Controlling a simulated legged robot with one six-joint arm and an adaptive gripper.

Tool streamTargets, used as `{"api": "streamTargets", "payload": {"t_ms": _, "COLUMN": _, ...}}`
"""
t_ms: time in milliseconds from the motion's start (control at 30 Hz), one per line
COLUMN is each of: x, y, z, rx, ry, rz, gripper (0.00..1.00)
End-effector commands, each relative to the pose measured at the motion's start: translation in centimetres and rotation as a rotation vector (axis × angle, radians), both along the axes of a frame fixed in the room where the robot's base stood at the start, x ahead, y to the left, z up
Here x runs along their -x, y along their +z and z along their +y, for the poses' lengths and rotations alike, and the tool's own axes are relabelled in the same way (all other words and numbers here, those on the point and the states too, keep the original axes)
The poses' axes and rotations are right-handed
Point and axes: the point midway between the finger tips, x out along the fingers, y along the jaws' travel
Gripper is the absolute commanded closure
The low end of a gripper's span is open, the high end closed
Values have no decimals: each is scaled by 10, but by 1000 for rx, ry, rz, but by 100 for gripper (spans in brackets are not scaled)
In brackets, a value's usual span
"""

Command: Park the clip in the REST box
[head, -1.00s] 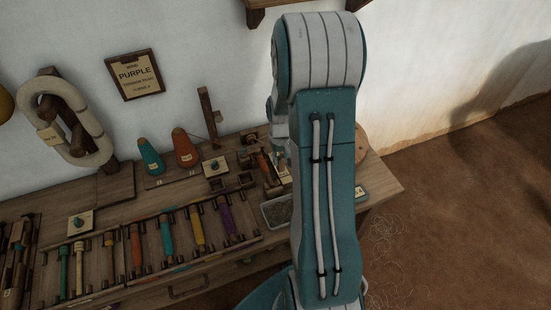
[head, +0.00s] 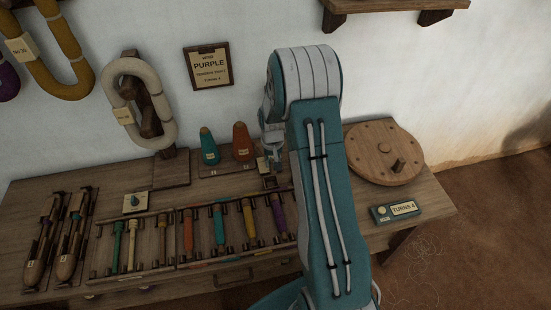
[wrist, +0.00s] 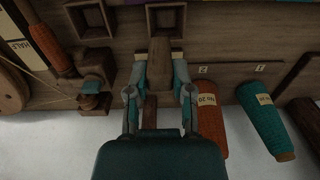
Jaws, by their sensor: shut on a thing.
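My gripper (wrist: 163,80) is shut on a brown wooden clip (wrist: 165,58), which sits between its two fingers in the wrist view. Two small open square wooden boxes lie just past the clip: one box (wrist: 166,18) almost straight beyond it and another box (wrist: 88,19) to its left. No REST lettering is readable on either, so I cannot tell which is the REST box. In the head view my gripper (head: 272,158) is small and partly hidden by my arm, above the back of the bench; the clip cannot be made out there.
An orange cone (wrist: 211,125) stands close right of my gripper, with a teal cone (wrist: 262,115) farther right. A wooden post fitting (wrist: 95,85) is at left. Racked coloured bobbins (head: 220,225) fill the bench front. A round wooden disc (head: 384,152) and TURNS box (head: 395,211) lie right.

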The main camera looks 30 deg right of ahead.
Motion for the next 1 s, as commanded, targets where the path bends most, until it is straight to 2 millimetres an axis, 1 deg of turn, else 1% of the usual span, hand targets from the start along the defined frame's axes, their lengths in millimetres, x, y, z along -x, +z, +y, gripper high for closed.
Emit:
{"api": "streamTargets", "payload": {"t_ms": 100, "x": 0, "y": -11, "z": 3, "rx": 2, "ry": 1, "rz": 2, "gripper": 96}}
{"api": "streamTargets", "payload": {"t_ms": 433, "x": 1, "y": -40, "z": -2, "rx": -3, "ry": 1, "rz": 1, "gripper": 96}}
{"api": "streamTargets", "payload": {"t_ms": 600, "x": 1, "y": -54, "z": 0, "rx": -2, "ry": 1, "rz": 2, "gripper": 96}}
{"api": "streamTargets", "payload": {"t_ms": 800, "x": 0, "y": -65, "z": 1, "rx": 0, "ry": 1, "rz": 0, "gripper": 96}}
{"api": "streamTargets", "payload": {"t_ms": 1000, "x": 0, "y": -69, "z": 0, "rx": -1, "ry": 1, "rz": -1, "gripper": 96}}
